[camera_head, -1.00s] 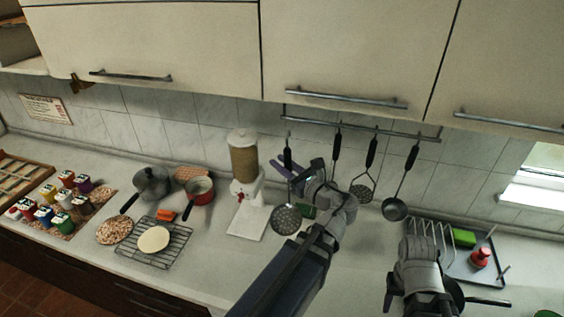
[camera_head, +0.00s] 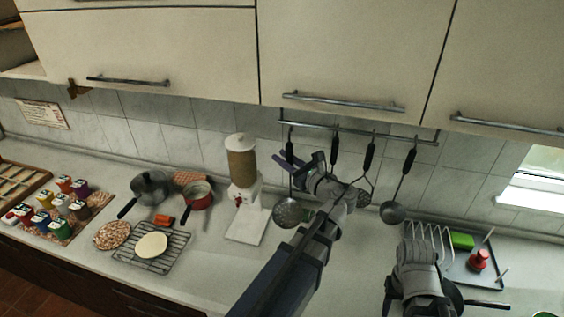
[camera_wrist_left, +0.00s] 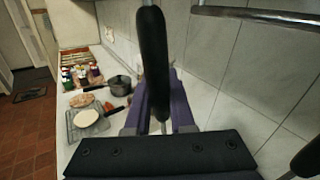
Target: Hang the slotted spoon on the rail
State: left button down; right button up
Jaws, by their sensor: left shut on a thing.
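The slotted spoon (camera_head: 287,212) hangs upright, its black handle below the left end of the rail (camera_head: 350,130) and its round perforated head lowest. In the left wrist view the black handle (camera_wrist_left: 152,60) rises between the purple fingers (camera_wrist_left: 158,112), and the rail (camera_wrist_left: 270,15) is at upper right.
A masher (camera_head: 369,158), a ladle (camera_head: 393,211) and another black-handled tool (camera_head: 334,152) hang along the rail, right of the spoon. A dispenser (camera_head: 242,170) stands left of my gripper. A dish rack (camera_head: 430,238) and tray are at right. Cabinets overhang the rail.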

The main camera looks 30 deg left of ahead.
pick_arm(q)
jog(key=w+a+f+b, duration=0.2)
jog(key=w, duration=0.7)
jog(key=shift+a+f, duration=0.15)
dwell(1.1)
jog(key=shift+w, duration=0.15)
jog(key=c, duration=0.7)
grip_release()
jog(key=v, duration=0.8)
